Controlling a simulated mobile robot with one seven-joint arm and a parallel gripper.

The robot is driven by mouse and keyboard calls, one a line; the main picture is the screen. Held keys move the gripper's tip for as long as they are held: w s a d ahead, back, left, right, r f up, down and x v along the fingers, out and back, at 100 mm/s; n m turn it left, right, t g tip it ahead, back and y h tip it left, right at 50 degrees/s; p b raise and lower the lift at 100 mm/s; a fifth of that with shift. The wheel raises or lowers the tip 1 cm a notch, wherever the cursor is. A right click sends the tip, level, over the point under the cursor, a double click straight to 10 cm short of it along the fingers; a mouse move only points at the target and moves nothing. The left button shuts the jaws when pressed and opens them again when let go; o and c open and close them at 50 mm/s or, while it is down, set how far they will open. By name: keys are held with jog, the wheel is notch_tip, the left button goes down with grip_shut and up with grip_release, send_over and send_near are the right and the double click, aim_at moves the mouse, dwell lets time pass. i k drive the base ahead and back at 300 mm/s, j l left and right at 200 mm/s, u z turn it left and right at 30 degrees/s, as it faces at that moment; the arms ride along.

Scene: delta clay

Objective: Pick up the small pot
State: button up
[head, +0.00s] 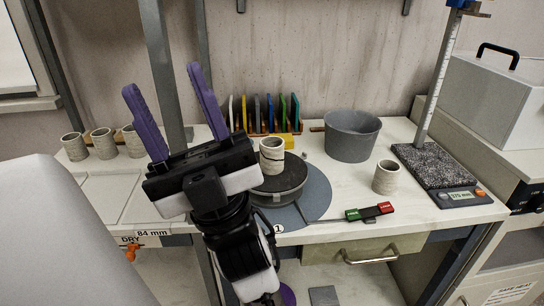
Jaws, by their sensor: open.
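Several small grey clay pots of similar look are in the head view, and I cannot tell which one the task means. One pot (272,155) stands upright on the dark turntable (283,190), just right of my gripper in the picture. Another pot (386,178) stands upright on the bench to the right. Three pots stand in a row at the left, a near-left pot (75,147), a middle pot (103,144) and a third pot (132,141). My gripper (162,80) is open, its purple fingers wide apart and pointing up in the picture, with no pot seen between them.
A large grey bucket (351,137) stands behind the turntable. A rack of coloured tools (265,118) stands at the back. A gauge with red and green ends (369,212) lies near the front edge. A speckled slab (435,165) with an upright scale stands right. Metal posts rise at the left.

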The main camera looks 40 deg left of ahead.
aim_at(272, 155)
jog(key=u, duration=0.65)
jog(key=l+u, duration=0.2)
jog(key=u, duration=0.3)
jog(key=k+l+u, duration=0.15)
jog(key=u, duration=0.3)
jog(key=k+l, duration=0.45)
jog(key=l, duration=0.2)
jog(key=i, duration=1)
